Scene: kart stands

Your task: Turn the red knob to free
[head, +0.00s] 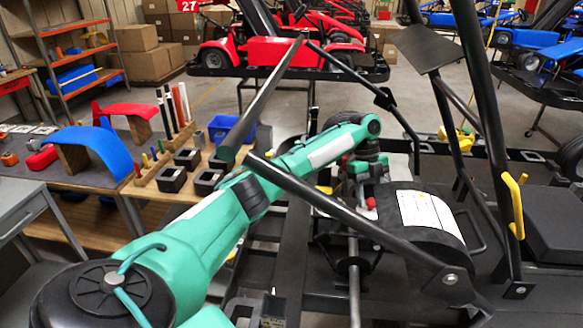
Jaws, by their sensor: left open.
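A small red knob (370,204) shows low between the dark frame tubes, just left of a black rounded housing with a white label (421,210). My left arm reaches from the bottom left across the picture, and its wrist bends down at the far end. My left gripper (364,188) is open and points down right by the red knob. The fingertips are small and partly hidden, so I cannot tell whether they touch the knob. The knob's setting cannot be read. My right gripper is out of view.
Black slanted tubes (345,218) cross close around my left arm. A yellow hook (515,205) sits on the right post. A workbench (97,182) with a blue curved part (97,147) and black bins stands at left. A red kart (285,50) is behind.

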